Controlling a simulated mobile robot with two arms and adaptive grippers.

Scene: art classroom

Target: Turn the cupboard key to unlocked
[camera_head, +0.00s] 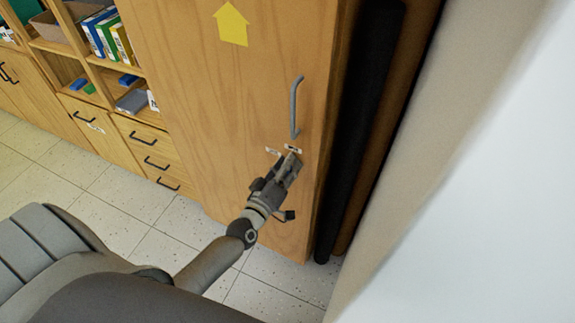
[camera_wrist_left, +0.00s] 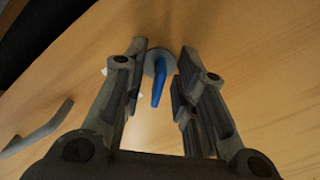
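The cupboard (camera_head: 215,110) is a tall wooden one with a grey bar handle (camera_head: 295,108) on its door. My left gripper (camera_head: 291,160) is at the door just below the handle. In the left wrist view a blue key (camera_wrist_left: 158,88) stands out from a round grey lock plate (camera_wrist_left: 160,63). The left gripper (camera_wrist_left: 158,85) is open, with a finger on each side of the key and visible gaps to it. In the head view the gripper hides the key. Small labels (camera_head: 293,149) sit on the door by the fingertips. My right gripper is not in view.
Open shelves with books (camera_head: 105,32) and drawers (camera_head: 150,150) stand left of the cupboard. A dark upright roll (camera_head: 360,130) and a pale wall (camera_head: 480,200) are close on the right. The tiled floor (camera_head: 130,195) in front is clear.

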